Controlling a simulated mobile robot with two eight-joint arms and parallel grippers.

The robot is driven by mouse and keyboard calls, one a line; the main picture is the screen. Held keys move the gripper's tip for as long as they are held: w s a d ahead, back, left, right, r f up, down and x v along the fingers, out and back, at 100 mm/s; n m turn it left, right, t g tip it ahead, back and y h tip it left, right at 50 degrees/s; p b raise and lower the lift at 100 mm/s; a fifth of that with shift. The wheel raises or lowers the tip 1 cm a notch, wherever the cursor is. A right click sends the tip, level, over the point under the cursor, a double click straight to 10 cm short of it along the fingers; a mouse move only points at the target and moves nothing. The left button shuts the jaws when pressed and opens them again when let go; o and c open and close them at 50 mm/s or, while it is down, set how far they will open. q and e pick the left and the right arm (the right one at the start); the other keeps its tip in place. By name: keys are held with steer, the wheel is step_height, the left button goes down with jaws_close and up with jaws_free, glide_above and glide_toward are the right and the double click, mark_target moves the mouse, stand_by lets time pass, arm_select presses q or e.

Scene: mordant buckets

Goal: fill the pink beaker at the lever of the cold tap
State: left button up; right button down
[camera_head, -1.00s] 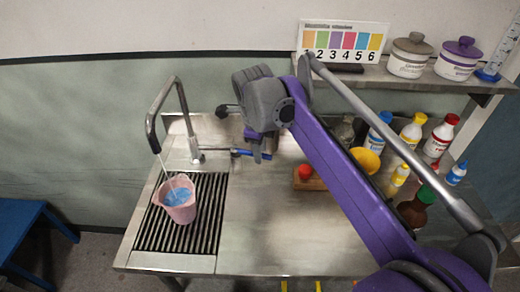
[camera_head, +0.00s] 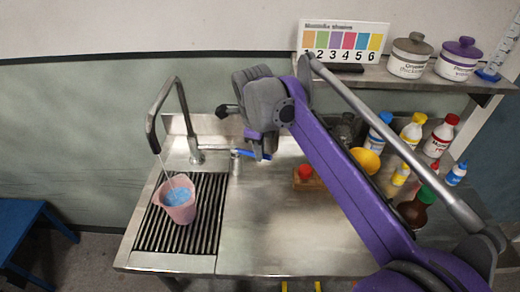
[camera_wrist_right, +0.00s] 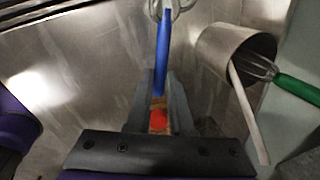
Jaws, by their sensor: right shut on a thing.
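The pink beaker (camera_head: 180,212) stands upright on the slatted drain grate, under the spout of the tall tap (camera_head: 180,105). A thin stream runs from the spout into it, and pale blue liquid (camera_head: 178,197) shows high inside. The blue lever (camera_head: 250,154) extends right from a short metal tap body (camera_head: 236,165). My right gripper (camera_head: 262,150) is shut on this lever near its free end. In the right wrist view the blue lever (camera_wrist_right: 163,45) runs between the two fingers (camera_wrist_right: 160,90). My left gripper is not in view.
The drain grate (camera_head: 150,235) fills the counter's left end. A wooden block with a red knob (camera_head: 305,172), a yellow bowl (camera_head: 366,160) and several bottles (camera_head: 411,131) stand to the right. A shelf (camera_head: 400,80) holds two lidded jars. A blue stool (camera_head: 25,235) is at left.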

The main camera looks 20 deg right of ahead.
stand_by(0.6)
steer(key=shift+w+d+r+n+p, duration=0.2)
steer(key=shift+w+n+p, duration=0.15)
steer(key=shift+n+p, duration=0.4)
steer(key=shift+w+d+f+n+p, duration=0.15)
steer(key=shift+w+n+p, duration=0.1)
steer(key=shift+p, duration=0.1)
steer(key=c, duration=0.8)
jaws_free()
steer(key=r, duration=0.3)
steer(key=s+r+p, duration=0.1)
steer(key=r, duration=0.3)
steer(key=s+a+r, duration=0.1)
steer(key=r, duration=0.2)
steer(key=shift+r, duration=0.3)
